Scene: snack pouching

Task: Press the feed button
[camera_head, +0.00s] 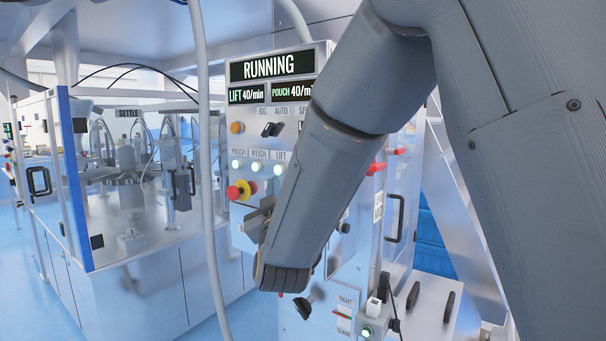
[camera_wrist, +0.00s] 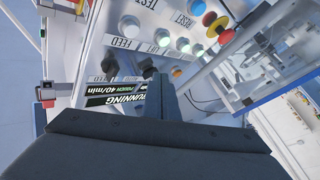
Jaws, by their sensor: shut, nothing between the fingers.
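The feed button (camera_wrist: 130,25) is a pale round button beside the FEED label (camera_wrist: 127,43) in the wrist view, where the panel appears upside down. In the head view my forearm hides that part of the control panel (camera_head: 240,140). My gripper (camera_wrist: 159,80) is shut and empty. In the wrist view its tip shows below and to the right of the feed button, over the panel near a black selector knob (camera_wrist: 147,66). It looks apart from the button; the distance to the panel is hard to tell.
Lit buttons (camera_head: 257,166) sit left of my forearm, above a red emergency stop (camera_head: 234,192) on a yellow base. The display (camera_head: 272,67) reads RUNNING. A hanging grey cable (camera_head: 205,150) crosses in front, left of the panel. A glass-walled machine (camera_head: 130,200) stands at left.

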